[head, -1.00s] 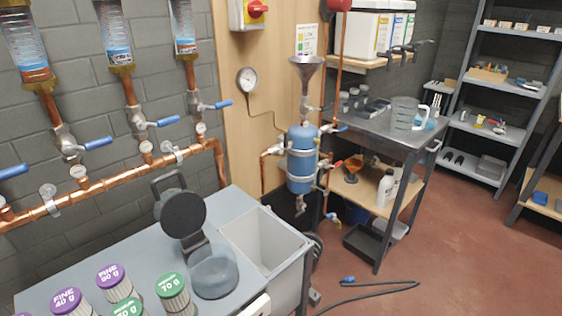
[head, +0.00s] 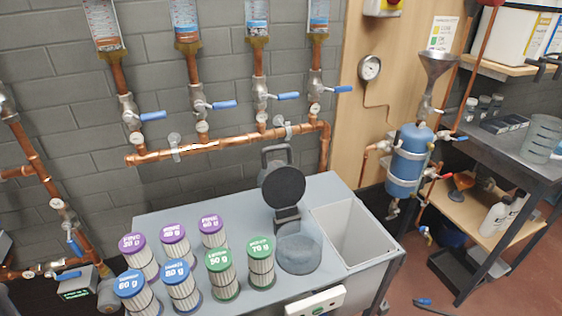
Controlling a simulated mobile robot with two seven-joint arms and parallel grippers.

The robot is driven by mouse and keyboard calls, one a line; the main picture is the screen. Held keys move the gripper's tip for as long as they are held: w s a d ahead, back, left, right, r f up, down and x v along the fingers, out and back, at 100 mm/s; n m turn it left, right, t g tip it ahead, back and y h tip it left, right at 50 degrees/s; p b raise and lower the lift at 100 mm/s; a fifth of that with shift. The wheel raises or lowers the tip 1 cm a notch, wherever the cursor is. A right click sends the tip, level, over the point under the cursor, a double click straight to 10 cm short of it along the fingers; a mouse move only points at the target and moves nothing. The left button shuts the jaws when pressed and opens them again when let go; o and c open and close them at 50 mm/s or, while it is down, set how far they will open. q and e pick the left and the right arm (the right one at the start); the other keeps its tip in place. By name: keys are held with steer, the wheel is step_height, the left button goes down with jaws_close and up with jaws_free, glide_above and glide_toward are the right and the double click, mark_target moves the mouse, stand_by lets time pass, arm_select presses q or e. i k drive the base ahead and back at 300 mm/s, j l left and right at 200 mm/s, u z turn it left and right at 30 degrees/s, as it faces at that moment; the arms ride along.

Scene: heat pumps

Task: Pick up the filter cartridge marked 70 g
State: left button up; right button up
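The filter cartridge marked 70 g (head: 260,263) has a green cap and a white pleated body. It stands upright on the grey bench (head: 330,185), at the right end of a group of cartridges. A green-capped cartridge marked 50 g (head: 222,274) stands just left of it. To its right is a grey round cup (head: 299,252) with a dark round lid (head: 284,187) tipped open behind it. Neither of my grippers is in view.
Purple-capped cartridges (head: 173,242) and blue-capped cartridges (head: 180,283) stand on the left of the bench. A grey open basin (head: 352,232) is at the right. Copper pipes with blue-handled valves (head: 200,104) run along the wall behind.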

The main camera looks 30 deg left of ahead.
mark_target(259, 249)
steer(key=u, duration=1.1)
